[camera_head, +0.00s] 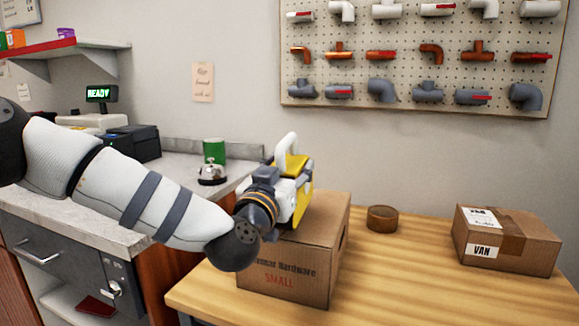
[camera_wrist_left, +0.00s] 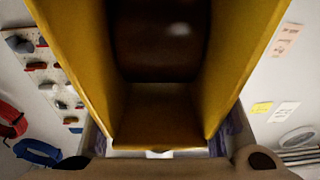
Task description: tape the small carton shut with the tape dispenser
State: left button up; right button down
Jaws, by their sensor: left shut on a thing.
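The small carton (camera_head: 318,262), brown cardboard with "SMALL" printed in red on its front, stands on the wooden table. My left gripper (camera_head: 290,180) is above the carton's top, shut on the yellow tape dispenser (camera_head: 307,203). The gripper and arm hide part of the dispenser and the carton's top left. In the left wrist view the yellow dispenser (camera_wrist_left: 75,55) fills the middle, with a dark brown roll between its walls. I cannot tell whether the dispenser touches the carton, or how the carton's flaps lie. My right gripper is not in view.
A brown roll (camera_head: 382,218) lies on the table right of the carton. A taped carton marked "VAN" (camera_head: 540,242) stands at the right. The wooden table (camera_head: 410,285) is bare between them.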

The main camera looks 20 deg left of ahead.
pick_arm(q)
jog(key=shift+r, duration=0.35)
jog(key=shift+f, duration=0.95)
jog(key=shift+w+b, duration=0.3)
jog(key=shift+w, duration=1.35)
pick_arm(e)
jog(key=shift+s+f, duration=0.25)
pick_arm(q)
jog(key=shift+w, duration=0.1)
jog(key=shift+w+f+b, duration=0.2)
jog(key=shift+w+b, duration=0.1)
jog(key=shift+w, duration=0.95)
jog(key=shift+w+r, duration=0.15)
jog(key=shift+w, duration=0.25)
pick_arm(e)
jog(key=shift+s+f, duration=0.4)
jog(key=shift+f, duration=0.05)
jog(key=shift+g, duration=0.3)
